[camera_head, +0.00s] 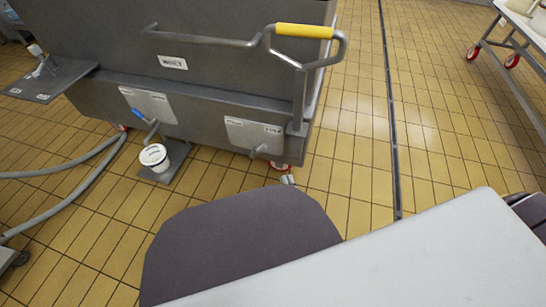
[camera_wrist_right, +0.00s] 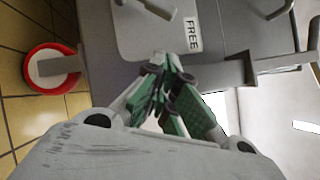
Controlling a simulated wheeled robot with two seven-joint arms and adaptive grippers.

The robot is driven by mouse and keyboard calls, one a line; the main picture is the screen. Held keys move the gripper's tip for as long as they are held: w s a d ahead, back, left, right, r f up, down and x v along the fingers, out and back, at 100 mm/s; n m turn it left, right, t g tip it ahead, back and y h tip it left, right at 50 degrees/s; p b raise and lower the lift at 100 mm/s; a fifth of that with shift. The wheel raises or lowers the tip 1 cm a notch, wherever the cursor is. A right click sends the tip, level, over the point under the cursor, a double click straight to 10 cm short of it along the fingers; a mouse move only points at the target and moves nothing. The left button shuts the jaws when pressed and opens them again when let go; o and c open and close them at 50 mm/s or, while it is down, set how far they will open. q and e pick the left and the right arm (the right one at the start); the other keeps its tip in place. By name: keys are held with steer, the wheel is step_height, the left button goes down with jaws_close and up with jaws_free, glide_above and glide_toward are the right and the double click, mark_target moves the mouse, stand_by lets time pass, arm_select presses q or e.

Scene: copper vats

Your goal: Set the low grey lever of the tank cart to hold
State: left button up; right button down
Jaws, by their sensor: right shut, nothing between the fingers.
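The tank cart (camera_head: 200,95) is a grey metal box with a yellow-gripped handle. Its low grey lever (camera_head: 259,149) sticks out from a light plate (camera_head: 243,133) low on the cart's right part. The plate's labels are too small to read in the head view. In the right wrist view a grey lever (camera_wrist_right: 152,8) shows at the top edge on its plate (camera_wrist_right: 140,38), near a label reading FREE (camera_wrist_right: 193,33). My right gripper (camera_wrist_right: 165,95) is shut and empty, close below that plate. In the head view only a small part of it (camera_head: 287,180) shows. My left gripper is not in view.
A blue-tipped lever (camera_head: 137,114) sits on another plate to the left, above a white tub (camera_head: 154,157). A red-rimmed wheel (camera_wrist_right: 50,68) is beside the gripper in the wrist view. Hoses (camera_head: 70,170) lie at left. Tiled floor (camera_head: 360,140) is clear at right.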

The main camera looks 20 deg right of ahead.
mark_target(259, 151)
steer(key=shift+w, duration=0.1)
stand_by(0.3)
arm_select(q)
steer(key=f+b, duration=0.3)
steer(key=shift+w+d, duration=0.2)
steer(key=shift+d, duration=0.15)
arm_select(e)
steer(key=a+r+x, duration=0.1)
steer(key=a+x, duration=0.1)
steer(key=x, duration=1)
steer(key=shift+w+a, duration=0.25)
steer(key=shift+a, duration=0.05)
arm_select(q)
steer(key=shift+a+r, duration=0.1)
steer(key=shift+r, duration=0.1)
arm_select(e)
steer(key=shift+r, duration=0.15)
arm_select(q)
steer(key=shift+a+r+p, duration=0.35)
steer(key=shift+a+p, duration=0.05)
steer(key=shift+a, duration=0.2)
arm_select(e)
steer(key=shift+w+a+r+n+g, duration=0.15)
steer(key=shift+n+g, duration=0.15)
steer(key=shift+n, duration=0.2)
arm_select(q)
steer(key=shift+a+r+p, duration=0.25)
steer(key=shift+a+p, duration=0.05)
arm_select(e)
steer(key=shift+r, duration=0.15)
